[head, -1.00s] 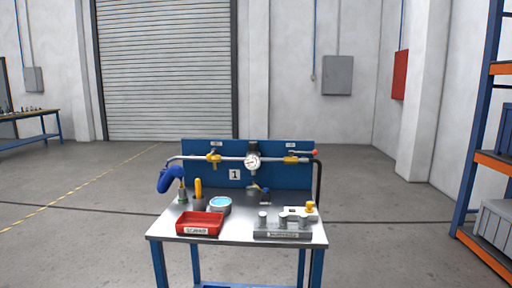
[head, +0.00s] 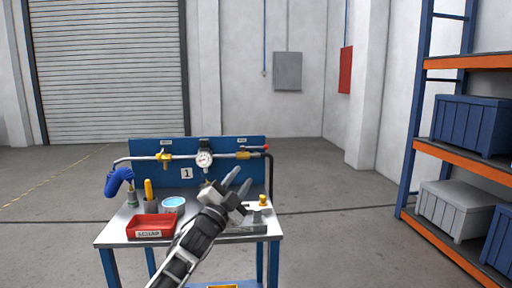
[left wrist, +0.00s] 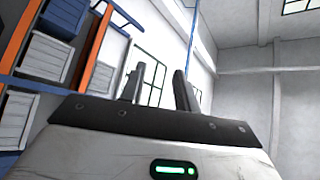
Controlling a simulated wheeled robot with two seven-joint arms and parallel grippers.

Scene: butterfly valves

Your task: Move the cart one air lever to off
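The cart marked 1 has a blue back panel (head: 140,149) with a pipe across it. A yellow valve (head: 164,158) sits on the left of the pipe, and another yellow valve (head: 243,155) with a red-tipped lever (head: 256,148) sits on the right. That lever lies roughly along the pipe. The small labels above the valves are too small to read, so I cannot tell which is air. My left gripper (head: 239,182) is open and empty in front of the cart's right half, apart from both valves. Its two fingers (left wrist: 159,88) show spread in the left wrist view. My right gripper is not in view.
A pressure gauge (head: 204,159) sits mid-pipe. Shelving (head: 437,170) with crates stands at the right.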

